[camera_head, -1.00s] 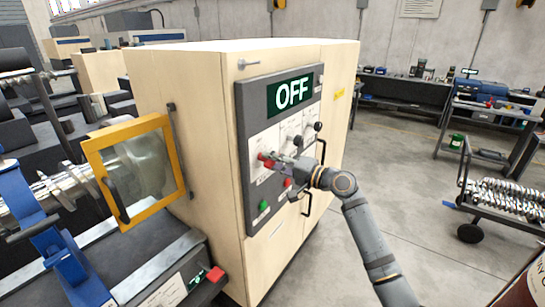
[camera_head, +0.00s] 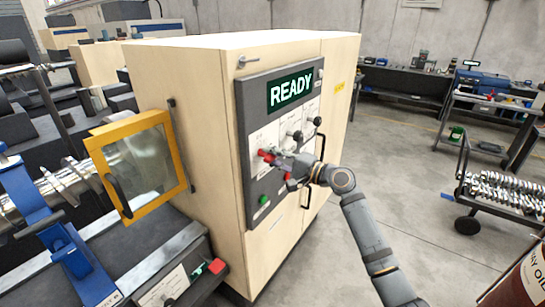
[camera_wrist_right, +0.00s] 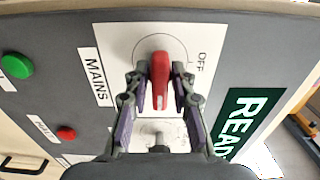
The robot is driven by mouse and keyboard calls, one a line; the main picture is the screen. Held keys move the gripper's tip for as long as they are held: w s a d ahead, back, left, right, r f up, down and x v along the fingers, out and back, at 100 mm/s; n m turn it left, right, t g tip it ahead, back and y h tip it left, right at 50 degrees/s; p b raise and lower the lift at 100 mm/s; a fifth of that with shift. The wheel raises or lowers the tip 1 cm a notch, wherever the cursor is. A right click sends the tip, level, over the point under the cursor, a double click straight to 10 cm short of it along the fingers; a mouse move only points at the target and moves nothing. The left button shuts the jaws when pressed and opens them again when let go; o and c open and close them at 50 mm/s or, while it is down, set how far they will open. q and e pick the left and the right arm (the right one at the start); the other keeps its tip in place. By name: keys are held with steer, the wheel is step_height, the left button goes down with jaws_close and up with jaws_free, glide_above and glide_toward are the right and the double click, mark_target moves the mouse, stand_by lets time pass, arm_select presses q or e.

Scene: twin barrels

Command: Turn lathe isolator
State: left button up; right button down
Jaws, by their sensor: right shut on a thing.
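The red isolator handle (camera_wrist_right: 160,78) sits on a white plate marked MAINS and OFF in the right wrist view. My right gripper (camera_wrist_right: 160,100) is shut on it, one finger on each side. In the head view the right gripper (camera_head: 283,159) reaches the panel from the right and partly hides the red handle (camera_head: 267,154). The display (camera_head: 291,90) at the top of the grey panel (camera_head: 249,120) reads READY. My left gripper is not in view.
A green button (camera_wrist_right: 18,66) and a red button (camera_wrist_right: 66,133) lie beside the isolator plate. A yellow-framed guard (camera_head: 183,165) is left of the cabinet (camera_head: 200,130).

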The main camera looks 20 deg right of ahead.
steer(key=c, duration=1.3)
jaws_free()
steer(key=shift+s+d+f, duration=0.1)
steer(key=shift+s+d, duration=0.3)
steer(key=v, duration=1)
steer(key=shift+s+d, duration=0.25)
steer(key=shift+s, duration=0.1)
